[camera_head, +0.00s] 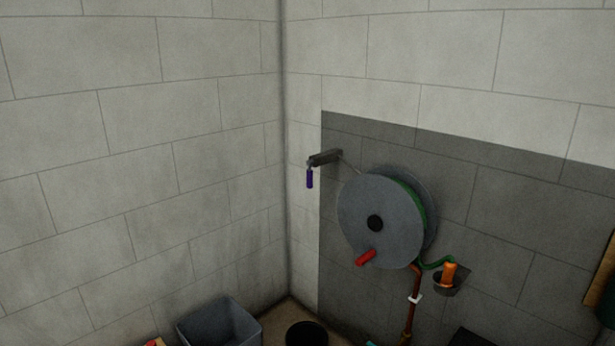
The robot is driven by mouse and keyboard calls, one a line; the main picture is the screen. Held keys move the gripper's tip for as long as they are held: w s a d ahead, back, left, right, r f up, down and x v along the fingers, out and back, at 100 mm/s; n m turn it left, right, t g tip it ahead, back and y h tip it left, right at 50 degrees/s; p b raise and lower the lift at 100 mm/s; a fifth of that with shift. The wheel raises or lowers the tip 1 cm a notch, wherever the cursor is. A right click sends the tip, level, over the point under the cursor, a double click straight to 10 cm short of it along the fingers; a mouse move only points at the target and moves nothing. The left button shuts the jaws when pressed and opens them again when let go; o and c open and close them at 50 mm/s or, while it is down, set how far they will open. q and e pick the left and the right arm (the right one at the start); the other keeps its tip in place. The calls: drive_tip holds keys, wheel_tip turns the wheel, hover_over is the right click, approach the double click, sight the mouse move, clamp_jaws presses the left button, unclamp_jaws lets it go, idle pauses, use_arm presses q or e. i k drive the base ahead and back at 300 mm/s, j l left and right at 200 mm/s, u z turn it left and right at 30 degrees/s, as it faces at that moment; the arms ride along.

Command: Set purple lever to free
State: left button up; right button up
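The purple lever (310,178) is a small purple handle hanging straight down from the end of a dark bracket (325,158). The bracket is on the wall at the upper left of a round grey hose reel (365,205). No marking for free or any other setting can be read. Neither of my grippers shows in the head view.
The reel has a red crank handle (366,257) and a green hose (418,205). An orange nozzle (449,273) sits in a dark cup (447,287) at its lower right, near a brown pipe (412,310). A grey bin (262,333) and black round container (307,334) stand below.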

sight(309, 163)
drive_tip(key=i+j, duration=0.2)
drive_tip(key=j, duration=0.2)
drive_tip(key=i+j, duration=0.2)
drive_tip(key=j, duration=0.25)
drive_tip(key=i+j+u, duration=0.1)
drive_tip(key=j, duration=0.3)
drive_tip(key=i+j, duration=0.55)
drive_tip(key=j, duration=0.25)
drive_tip(key=j+u, duration=0.05)
